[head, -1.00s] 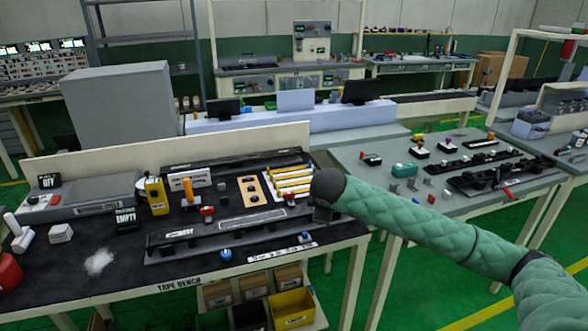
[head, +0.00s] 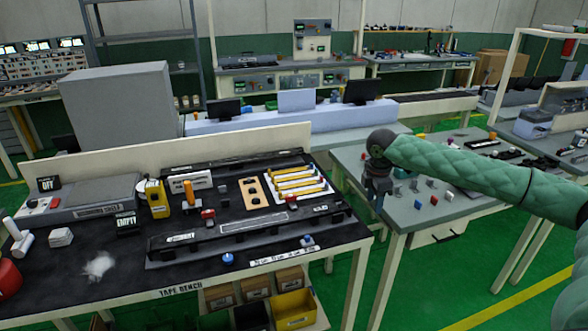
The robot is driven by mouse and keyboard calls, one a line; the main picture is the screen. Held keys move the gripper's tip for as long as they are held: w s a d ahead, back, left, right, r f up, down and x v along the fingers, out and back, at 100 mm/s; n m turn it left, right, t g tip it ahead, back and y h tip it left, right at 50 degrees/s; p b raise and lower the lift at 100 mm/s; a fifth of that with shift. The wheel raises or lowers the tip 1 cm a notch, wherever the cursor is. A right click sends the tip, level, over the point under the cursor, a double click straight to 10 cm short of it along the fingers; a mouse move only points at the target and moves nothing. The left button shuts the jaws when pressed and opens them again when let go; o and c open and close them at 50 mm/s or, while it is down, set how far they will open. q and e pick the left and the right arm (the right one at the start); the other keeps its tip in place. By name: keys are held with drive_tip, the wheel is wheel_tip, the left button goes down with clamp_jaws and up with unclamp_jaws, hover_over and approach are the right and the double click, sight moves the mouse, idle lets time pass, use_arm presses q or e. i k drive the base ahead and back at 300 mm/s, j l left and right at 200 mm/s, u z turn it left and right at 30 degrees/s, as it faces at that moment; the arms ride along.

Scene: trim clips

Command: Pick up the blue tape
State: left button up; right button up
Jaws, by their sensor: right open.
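A small round blue thing (head: 228,258) lies at the front edge of the tape bench (head: 130,272); it may be the blue tape, but it is too small to tell. A second small blue and white piece (head: 306,241) sits to its right by the white label strip. My right gripper (head: 376,204) is open and empty, pointing down near the left edge of the grey table. It is to the right of the tape bench, apart from both blue things. My left gripper is not in view.
A long black fixture (head: 240,226) and yellow bars (head: 298,182) fill the bench's right half. A yellow device (head: 157,198) stands left of the fixture. The grey table (head: 405,222) carries small parts. A yellow bin (head: 293,308) is under the bench.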

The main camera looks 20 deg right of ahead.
sight(311, 167)
drive_tip(key=i, duration=1.4)
